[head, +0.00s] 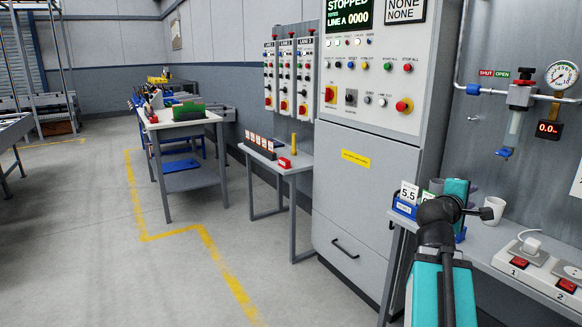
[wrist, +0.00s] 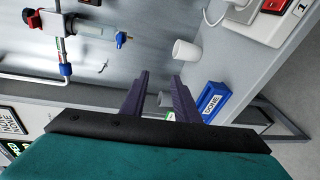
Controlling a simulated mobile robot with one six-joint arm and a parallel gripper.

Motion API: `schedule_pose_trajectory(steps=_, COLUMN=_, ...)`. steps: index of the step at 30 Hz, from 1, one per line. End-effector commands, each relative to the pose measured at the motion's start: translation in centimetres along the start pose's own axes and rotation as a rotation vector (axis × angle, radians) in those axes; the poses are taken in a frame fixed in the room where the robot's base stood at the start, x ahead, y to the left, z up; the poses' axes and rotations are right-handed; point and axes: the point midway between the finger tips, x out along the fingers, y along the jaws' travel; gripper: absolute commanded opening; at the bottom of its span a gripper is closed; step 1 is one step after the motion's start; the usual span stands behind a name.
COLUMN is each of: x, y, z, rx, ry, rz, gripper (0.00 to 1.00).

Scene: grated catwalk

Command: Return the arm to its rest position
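My teal and black arm (head: 442,270) rises from the bottom right of the head view, over the front of the side bench, and its forearm hides part of the bench items. My gripper (wrist: 160,76) shows in the wrist view with its two dark fingers apart. Nothing is held between them. A white cup (wrist: 187,52) stands beyond the fingertips, apart from them. A grey cup (wrist: 165,99) is seen through the gap between the fingers, farther off.
The side bench (head: 481,254) carries the white cup (head: 494,208), a blue bin (head: 404,208) and a power strip (head: 545,262). A grey control cabinet (head: 365,182) stands left of it. A valve (head: 521,95) and gauge are on the wall above. The floor (head: 160,280) at left is clear.

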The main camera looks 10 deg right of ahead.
Motion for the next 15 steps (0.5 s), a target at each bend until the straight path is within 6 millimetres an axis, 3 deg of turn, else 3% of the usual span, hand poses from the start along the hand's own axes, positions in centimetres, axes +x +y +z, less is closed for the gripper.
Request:
schedule_pose_trajectory(steps=6, x=0.1, y=-4.7, z=-5.3, rx=-0.05, ry=0.068, rz=-0.086, gripper=0.28)
schedule_pose_trajectory(steps=15, x=-0.9, y=-12.2, z=-11.5, rx=-0.107, ry=0.148, rz=-0.213, gripper=0.28)
